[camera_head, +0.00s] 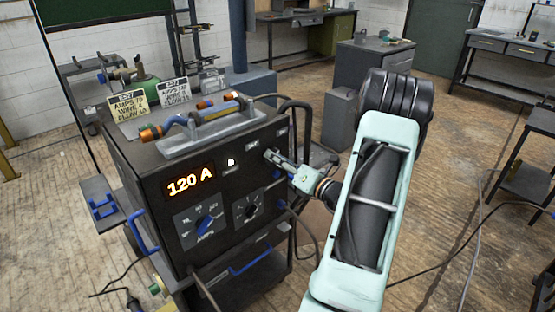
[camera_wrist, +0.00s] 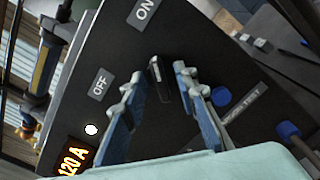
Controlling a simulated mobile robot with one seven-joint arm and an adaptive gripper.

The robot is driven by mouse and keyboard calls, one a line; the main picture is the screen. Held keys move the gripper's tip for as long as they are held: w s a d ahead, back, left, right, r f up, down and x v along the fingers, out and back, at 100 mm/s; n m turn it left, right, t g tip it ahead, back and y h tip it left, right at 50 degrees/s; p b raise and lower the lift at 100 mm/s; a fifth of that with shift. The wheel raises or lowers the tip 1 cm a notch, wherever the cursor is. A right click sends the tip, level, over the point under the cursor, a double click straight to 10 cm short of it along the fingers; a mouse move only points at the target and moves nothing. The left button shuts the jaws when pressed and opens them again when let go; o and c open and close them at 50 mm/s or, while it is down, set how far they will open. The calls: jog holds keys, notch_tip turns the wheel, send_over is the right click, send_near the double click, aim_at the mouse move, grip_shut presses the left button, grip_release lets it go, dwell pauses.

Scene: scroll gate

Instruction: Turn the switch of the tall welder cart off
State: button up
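The tall welder cart (camera_head: 150,165) is a black box on the left of the head view. Its front panel has a lit orange "120 A" display (camera_head: 191,181) and a glowing white lamp (camera_head: 230,162). In the wrist view, the switch (camera_wrist: 158,78) is a small dark lever with a lighter end, near the ON label (camera_wrist: 143,13) and OFF label (camera_wrist: 100,83). My gripper (camera_head: 271,156) is at the panel's upper right. In the wrist view, its fingers (camera_wrist: 160,80) are apart, on either side of the lever. Whether either finger touches it is unclear.
Blue and orange handles and label plates (camera_head: 174,92) sit on the cart top. The amps knob (camera_head: 205,224) and another dial (camera_head: 251,211) are low on the panel. Cables hang beside the cart. A grey cabinet (camera_head: 372,65) stands behind; the floor at right is mostly open.

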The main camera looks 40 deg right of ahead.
grip_shut()
jog(key=shift+n, duration=0.4)
jog(key=shift+a+f+n+b, duration=0.1)
jog(key=shift+a+n+b, duration=0.05)
jog(key=shift+n+b, duration=3.8)
jog(key=shift+a+n+b, duration=0.1)
jog(key=shift+n+b, duration=3.55)
jog(key=shift+b, duration=0.45)
grip_release()
